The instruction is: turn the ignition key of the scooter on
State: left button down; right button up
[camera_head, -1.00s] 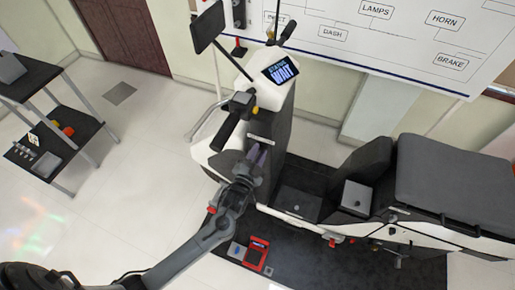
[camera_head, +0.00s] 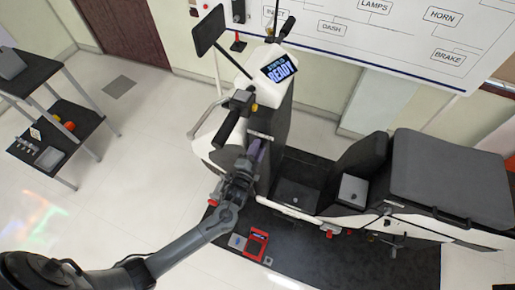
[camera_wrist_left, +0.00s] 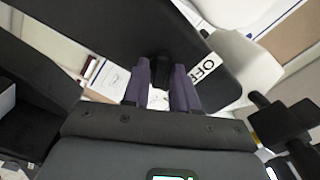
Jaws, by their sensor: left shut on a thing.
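The white and dark grey scooter stands in the middle of the head view, with its dark front panel (camera_head: 274,120) below the display. My left gripper (camera_head: 257,147) reaches that panel from the front left, below the handlebar grip. In the left wrist view its two purple fingers (camera_wrist_left: 161,80) are closed around a small black piece, the ignition key (camera_wrist_left: 161,66). A white label reading OFF (camera_wrist_left: 208,66) is right of the key. The key's exact angle is hard to tell. The display (camera_head: 279,68) reads READY. My right gripper is not in view.
The black handlebar grip (camera_head: 229,124) is just above my left gripper. A red device (camera_head: 256,243) lies on the dark mat (camera_head: 330,258). A shelf cart (camera_head: 62,135) stands at the left, with open floor between.

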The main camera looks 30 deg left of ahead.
pick_arm(q)
jog(key=c, duration=1.1)
grip_release()
jog(key=s, duration=0.3)
jog(key=s+d, duration=0.1)
jog(key=s, duration=0.3)
jog(key=s+d, duration=0.1)
jog(key=s, duration=0.2)
jog(key=shift+s+b, duration=0.3)
jog(key=shift+b, duration=0.1)
jog(key=shift+s+a+f, duration=0.1)
